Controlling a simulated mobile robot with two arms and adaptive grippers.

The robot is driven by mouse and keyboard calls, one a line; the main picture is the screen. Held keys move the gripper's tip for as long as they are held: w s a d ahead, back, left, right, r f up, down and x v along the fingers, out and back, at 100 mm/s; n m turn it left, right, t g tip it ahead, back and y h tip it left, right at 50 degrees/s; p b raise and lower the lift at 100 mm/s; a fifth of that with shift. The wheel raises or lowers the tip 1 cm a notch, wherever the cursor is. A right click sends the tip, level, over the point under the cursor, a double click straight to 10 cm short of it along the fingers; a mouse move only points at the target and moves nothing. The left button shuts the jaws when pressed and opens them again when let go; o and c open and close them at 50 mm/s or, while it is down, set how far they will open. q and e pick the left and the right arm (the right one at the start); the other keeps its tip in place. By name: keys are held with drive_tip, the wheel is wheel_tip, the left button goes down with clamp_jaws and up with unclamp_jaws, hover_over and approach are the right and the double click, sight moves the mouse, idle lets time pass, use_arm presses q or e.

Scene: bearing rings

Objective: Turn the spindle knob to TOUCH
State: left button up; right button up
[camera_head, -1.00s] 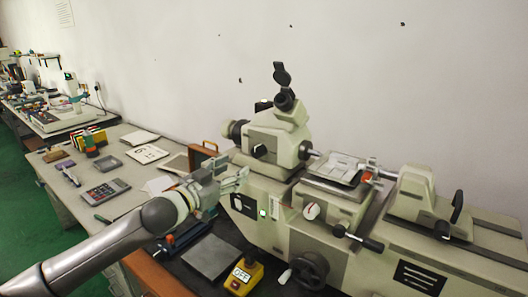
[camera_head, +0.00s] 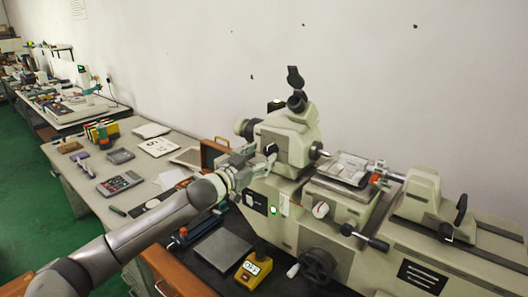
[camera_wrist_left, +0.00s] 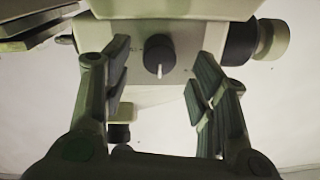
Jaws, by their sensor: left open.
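The spindle knob (camera_head: 271,149) is a small black knob on the front of the cream measuring head. In the left wrist view the knob (camera_wrist_left: 159,50) is round and dark, with a white pointer mark pointing down in that picture. No TOUCH lettering is readable. My left gripper (camera_head: 262,164) is open just in front of the knob. In the left wrist view its two fingers (camera_wrist_left: 161,68) stand on either side of the knob, with visible gaps; I see no contact. My right gripper is not in view.
The measuring machine (camera_head: 335,230) fills the right side, with a handwheel (camera_head: 318,266) and a ball lever low in front. A yellow OFF box (camera_head: 253,269) and a grey plate (camera_head: 222,250) lie below my arm. A calculator (camera_head: 120,183) lies on the bench at left.

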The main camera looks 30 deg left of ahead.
use_arm(q)
drive_tip(key=shift+w+d+r+p, duration=0.1)
drive_tip(key=shift+w+p, duration=0.25)
drive_tip(key=shift+w, duration=0.75)
drive_tip(key=shift+c, duration=0.3)
drive_tip(key=c, duration=1)
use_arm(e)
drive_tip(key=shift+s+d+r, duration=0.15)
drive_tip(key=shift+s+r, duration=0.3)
